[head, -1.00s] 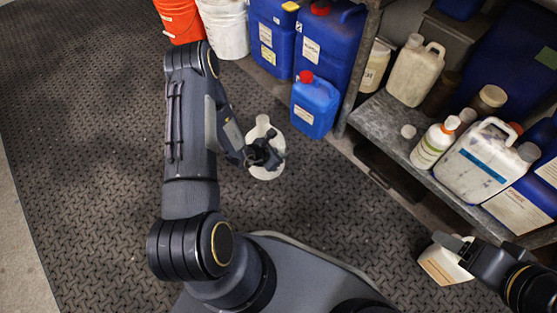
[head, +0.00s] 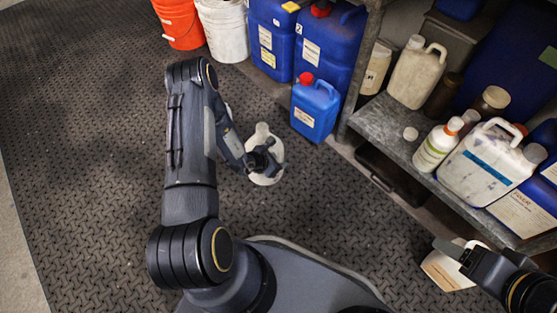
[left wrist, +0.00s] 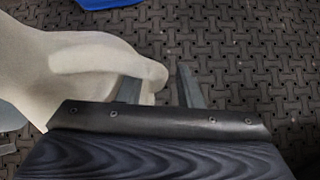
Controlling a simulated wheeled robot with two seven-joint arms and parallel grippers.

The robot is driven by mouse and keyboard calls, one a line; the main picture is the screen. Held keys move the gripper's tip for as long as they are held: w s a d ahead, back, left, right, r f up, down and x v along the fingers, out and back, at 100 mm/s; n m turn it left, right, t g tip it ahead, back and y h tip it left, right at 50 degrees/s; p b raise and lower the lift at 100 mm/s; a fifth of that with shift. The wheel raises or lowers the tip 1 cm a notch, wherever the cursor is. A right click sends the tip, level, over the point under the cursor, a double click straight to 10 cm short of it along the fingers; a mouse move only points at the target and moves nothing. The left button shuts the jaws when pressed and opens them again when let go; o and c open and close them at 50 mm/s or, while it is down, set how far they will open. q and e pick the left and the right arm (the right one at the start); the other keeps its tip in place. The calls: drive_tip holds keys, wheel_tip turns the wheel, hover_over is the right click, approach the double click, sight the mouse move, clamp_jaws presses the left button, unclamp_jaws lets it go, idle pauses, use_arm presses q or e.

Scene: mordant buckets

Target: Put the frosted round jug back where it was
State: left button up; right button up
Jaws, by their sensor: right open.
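The frosted round jug (head: 262,178) is whitish and shows in the head view around my left gripper (head: 268,158), over the dark floor mat. In the left wrist view the pale jug (left wrist: 70,65) fills the left side. A narrow gap shows beside the right finger. Whether the jug touches the floor I cannot tell. My right gripper (head: 455,250) is open at the lower right, over a white container (head: 447,273) that it partly hides.
A blue jug with a red cap (head: 315,110) stands by the shelf post. Large blue canisters (head: 325,50), a white bucket (head: 224,30) and an orange bucket (head: 180,22) stand behind. The shelf (head: 385,125) at right holds several containers. The mat (head: 90,130) at left is clear.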

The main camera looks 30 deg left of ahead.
use_arm(q)
drive_tip(key=shift+r, duration=0.2)
drive_tip(key=p+v, duration=0.5)
drive_tip(key=v, duration=0.6)
drive_tip(key=w+d+r+m+t+h, duration=0.1)
drive_tip(key=w+d+r+m+h, duration=0.2)
drive_tip(key=r, duration=0.7)
drive_tip(key=d+r+m+h, duration=0.25)
drive_tip(key=r+m, duration=0.25)
drive_tip(key=r, duration=0.4)
drive_tip(key=s+d+r+m+g+h, duration=0.1)
drive_tip(key=s+d+r+m, duration=0.15)
drive_tip(key=r, duration=0.25)
drive_tip(key=s+d+r+m+g+h, duration=0.1)
drive_tip(key=s+d+r+m, duration=0.1)
drive_tip(key=d+r+m, duration=0.3)
drive_tip(key=s+r+m+g+y, duration=0.2)
drive_tip(key=s+r+m+g, duration=0.1)
drive_tip(key=s+r+m, duration=0.6)
drive_tip(key=s+a+m+y, duration=0.1)
drive_tip(key=s, duration=0.1)
drive_tip(key=s+a+f+m+y, duration=0.1)
drive_tip(key=s+a+y, duration=0.1)
drive_tip(key=s, duration=0.1)
drive_tip(key=s+a+m+t+y, duration=0.1)
drive_tip(key=s+m+y, duration=0.1)
drive_tip(key=s, duration=0.1)
drive_tip(key=shift+s+a+f, duration=0.15)
drive_tip(key=shift+a+f, duration=0.1)
drive_tip(key=shift+a, duration=0.1)
